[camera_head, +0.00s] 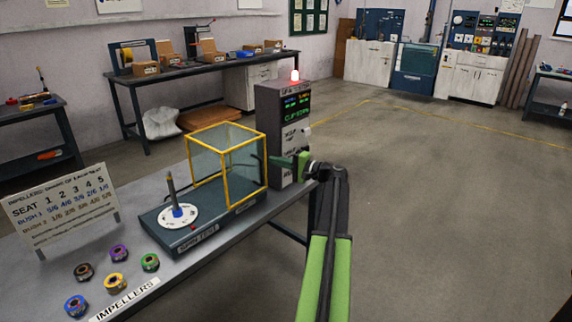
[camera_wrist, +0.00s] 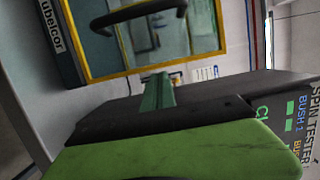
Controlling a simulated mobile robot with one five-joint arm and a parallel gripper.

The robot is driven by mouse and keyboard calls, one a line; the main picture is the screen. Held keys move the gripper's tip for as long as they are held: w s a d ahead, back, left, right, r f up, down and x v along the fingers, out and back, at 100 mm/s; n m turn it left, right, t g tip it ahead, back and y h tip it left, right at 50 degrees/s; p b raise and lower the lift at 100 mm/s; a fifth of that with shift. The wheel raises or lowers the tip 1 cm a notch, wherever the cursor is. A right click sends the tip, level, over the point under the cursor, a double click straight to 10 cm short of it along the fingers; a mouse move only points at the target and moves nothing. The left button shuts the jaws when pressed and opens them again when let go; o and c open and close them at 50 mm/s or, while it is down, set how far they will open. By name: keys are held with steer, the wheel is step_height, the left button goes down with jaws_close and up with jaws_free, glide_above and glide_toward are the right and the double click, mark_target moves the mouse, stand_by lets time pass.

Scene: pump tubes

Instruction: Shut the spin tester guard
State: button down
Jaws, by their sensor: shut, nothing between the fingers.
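The spin tester guard (camera_head: 224,173) is a clear box with a yellow frame. It stands at the right end of the dark tester base (camera_head: 219,227), beside the spindle (camera_head: 171,189) and its white disc (camera_head: 178,216), which are uncovered. My gripper (camera_head: 272,160) is shut and empty just right of the guard, in front of the display tower. In the wrist view, the fingers (camera_wrist: 157,90) point toward the guard's yellow frame (camera_wrist: 150,68). A black handle (camera_wrist: 138,14) on the guard lies beyond the fingertips, with a visible gap between them.
The display tower (camera_head: 283,138) with a lit red lamp stands close behind my gripper. Several impellers (camera_head: 116,283) and a seat chart sign (camera_head: 62,208) are at the bench's left. The floor (camera_head: 440,210) to the right is open.

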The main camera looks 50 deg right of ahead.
steer(key=shift+w+a, duration=0.15)
steer(key=shift+w, duration=0.55)
